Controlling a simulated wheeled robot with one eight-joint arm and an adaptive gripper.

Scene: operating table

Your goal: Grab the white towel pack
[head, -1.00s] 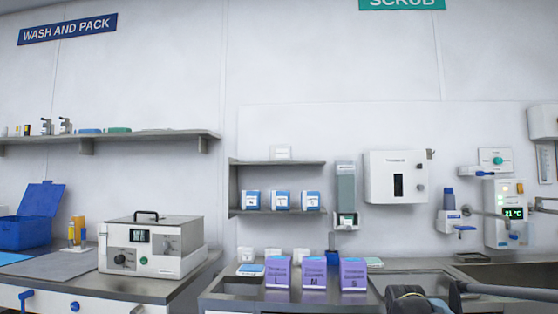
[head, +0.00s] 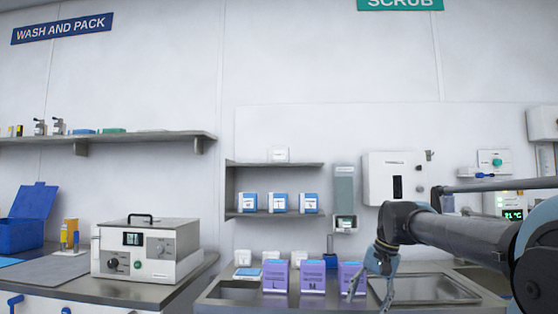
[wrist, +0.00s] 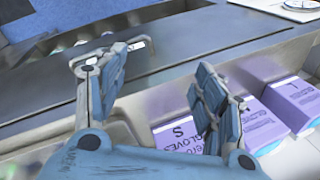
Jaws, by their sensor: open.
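My gripper (head: 370,284) hangs over the scrub counter at the right of the glove boxes in the head view. In the wrist view its two blue-padded fingers (wrist: 160,76) are spread apart with nothing between them. A small white pack (head: 279,155) sits alone on the upper wall shelf, well left of and above my gripper. Small white packs (head: 243,257) also stand behind the glove boxes. I cannot tell which of these is the towel pack. None of them shows clearly in the wrist view.
Purple glove boxes (head: 275,276) line the counter; the S box (wrist: 180,132) is close to my right finger. Blue-and-white packs (head: 279,204) fill the lower shelf (head: 234,214). A soap dispenser (head: 344,190) and steel sink tray (head: 430,289) are nearby. A boxy steel device (head: 148,250) stands left.

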